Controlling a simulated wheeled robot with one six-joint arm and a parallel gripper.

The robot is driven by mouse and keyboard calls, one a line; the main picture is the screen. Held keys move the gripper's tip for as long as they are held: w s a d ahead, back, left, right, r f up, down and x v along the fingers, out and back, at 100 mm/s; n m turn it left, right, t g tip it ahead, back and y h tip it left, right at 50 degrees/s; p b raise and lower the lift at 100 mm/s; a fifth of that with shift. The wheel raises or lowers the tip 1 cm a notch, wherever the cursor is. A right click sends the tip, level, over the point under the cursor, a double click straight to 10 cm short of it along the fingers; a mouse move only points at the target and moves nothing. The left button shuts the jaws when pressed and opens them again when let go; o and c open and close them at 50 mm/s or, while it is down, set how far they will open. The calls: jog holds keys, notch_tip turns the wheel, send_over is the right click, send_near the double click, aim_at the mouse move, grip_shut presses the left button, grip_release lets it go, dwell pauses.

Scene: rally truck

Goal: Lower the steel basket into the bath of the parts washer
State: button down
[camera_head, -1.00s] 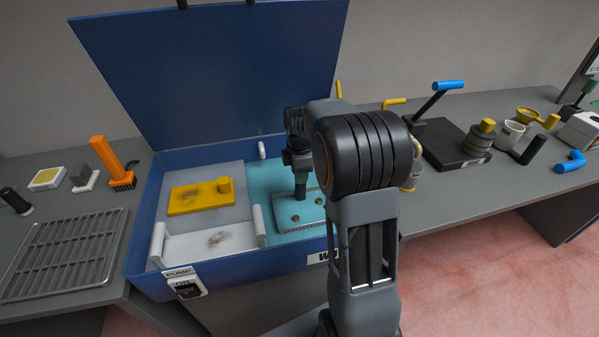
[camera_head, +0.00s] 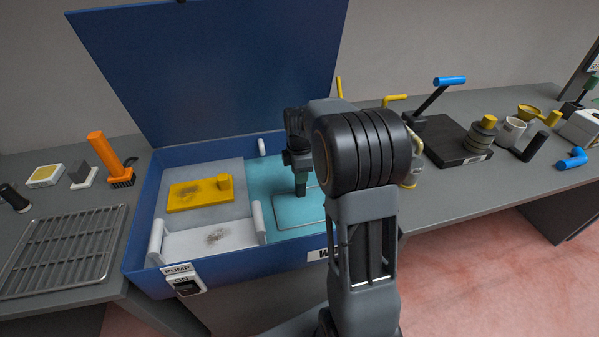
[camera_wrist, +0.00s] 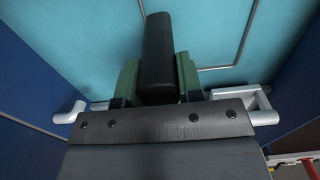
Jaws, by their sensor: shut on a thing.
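The blue parts washer (camera_head: 225,264) stands on the bench with its lid (camera_head: 220,70) raised. Its bath (camera_head: 268,180) of teal liquid fills the right part of the tub. My gripper (camera_head: 301,190) points down into the bath, shut on the basket's black handle (camera_wrist: 158,45), which stands between green fingers in the wrist view. The steel basket is under the liquid; only its thin rim (camera_head: 277,212) shows, and it also shows in the wrist view (camera_wrist: 241,45). The basket's contents and floor are hidden. I cannot tell whether it touches the bath's bottom.
A yellow block (camera_head: 200,195) lies on the washer's grey shelf left of the bath. A pump switch (camera_head: 185,284) is on the front wall. A wire rack (camera_head: 65,252) and an orange brush (camera_head: 103,157) are on the left bench. My arm hides part of the bath's right side.

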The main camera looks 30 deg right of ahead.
jog(key=c, duration=0.7)
grip_release()
